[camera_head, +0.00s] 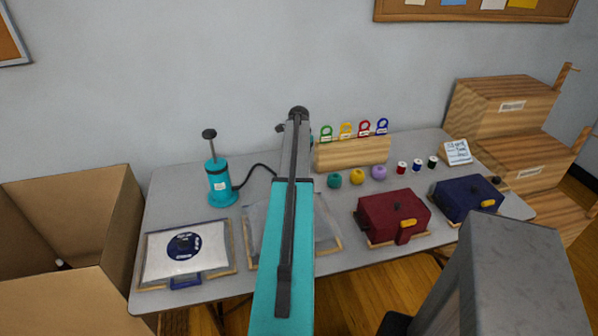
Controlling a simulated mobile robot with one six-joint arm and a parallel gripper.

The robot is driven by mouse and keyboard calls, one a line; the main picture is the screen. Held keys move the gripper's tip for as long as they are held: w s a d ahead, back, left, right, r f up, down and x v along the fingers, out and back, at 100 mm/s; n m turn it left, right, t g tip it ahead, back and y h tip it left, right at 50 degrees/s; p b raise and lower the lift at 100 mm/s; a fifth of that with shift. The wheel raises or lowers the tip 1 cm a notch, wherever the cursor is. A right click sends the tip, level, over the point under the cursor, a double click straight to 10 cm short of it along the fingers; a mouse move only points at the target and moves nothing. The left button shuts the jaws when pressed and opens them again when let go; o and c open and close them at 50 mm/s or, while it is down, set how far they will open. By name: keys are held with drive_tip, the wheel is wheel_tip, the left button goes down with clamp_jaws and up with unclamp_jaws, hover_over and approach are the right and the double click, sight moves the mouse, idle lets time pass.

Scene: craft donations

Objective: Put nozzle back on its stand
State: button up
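A teal hand pump (221,186) with a black T-handle stands upright at the back left of the table. Its black hose (258,169) curves right and goes out of sight behind my arm. I cannot make out the nozzle or its stand; my arm covers the middle of the table where the hose leads. My arm reaches forward over the table, and my gripper's fingers do not show.
A clear bag with a blue round valve (182,245) lies front left; another bag (328,232) is partly behind my arm. A wooden rack (352,153), yarn balls, thread spools, a red case (393,215) and a blue case (466,197) fill the right. A cardboard box (112,240) stands left.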

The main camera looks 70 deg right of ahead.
drive_tip(key=shift+f, duration=0.15)
idle(0.5)
drive_tip(key=o, duration=1.2)
drive_tip(key=shift+r+b, duration=1.45)
drive_tip(key=shift+r, duration=5.45)
